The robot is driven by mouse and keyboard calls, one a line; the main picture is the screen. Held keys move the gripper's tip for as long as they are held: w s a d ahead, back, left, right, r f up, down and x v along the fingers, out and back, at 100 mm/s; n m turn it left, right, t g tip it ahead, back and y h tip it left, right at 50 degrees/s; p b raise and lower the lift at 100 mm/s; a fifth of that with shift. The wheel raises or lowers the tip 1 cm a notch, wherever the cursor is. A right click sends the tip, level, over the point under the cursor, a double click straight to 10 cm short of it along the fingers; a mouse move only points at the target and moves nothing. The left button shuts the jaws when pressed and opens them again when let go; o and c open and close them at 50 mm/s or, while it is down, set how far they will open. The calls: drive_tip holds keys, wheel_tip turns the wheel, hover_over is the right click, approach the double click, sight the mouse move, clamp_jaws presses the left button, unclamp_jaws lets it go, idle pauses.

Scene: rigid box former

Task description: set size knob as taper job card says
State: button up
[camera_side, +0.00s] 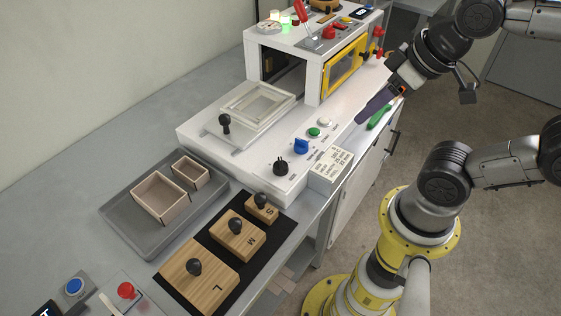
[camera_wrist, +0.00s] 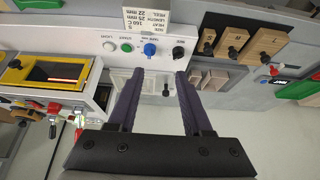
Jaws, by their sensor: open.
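A black knob (camera_side: 281,168) stands on the front of the white machine's low deck. It also shows in the wrist view (camera_wrist: 178,52), beside a small label that seems to read SIZE. A blue knob (camera_side: 301,146) stands next to it and also shows in the wrist view (camera_wrist: 150,50). The job card (camera_side: 332,168) hangs on the deck's front edge and is upside down in the wrist view (camera_wrist: 150,19). Its several lines seem to include 160 C, 25 mm and 22 mm. My gripper (camera_side: 364,115) is open and empty, above the deck's right end, away from both knobs.
A green button (camera_side: 314,132) and a white button (camera_side: 325,122) line up beside the knobs. A clear-framed plate (camera_side: 257,106) lies behind them. Wooden blocks marked S, M and L (camera_side: 200,284) and a grey tray (camera_side: 118,212) stand left.

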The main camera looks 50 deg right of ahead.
drive_tip(key=o, duration=0.4)
drive_tip(key=shift+c, duration=0.2)
drive_tip(key=shift+o, duration=0.4)
drive_tip(key=shift+m, duration=0.7)
drive_tip(key=m+g, duration=0.6)
drive_tip(key=m, duration=1.1)
hover_over(281, 161)
wheel_tip(281, 161, down, 6)
wheel_tip(281, 161, down, 13)
drive_tip(key=shift+f, duration=0.15)
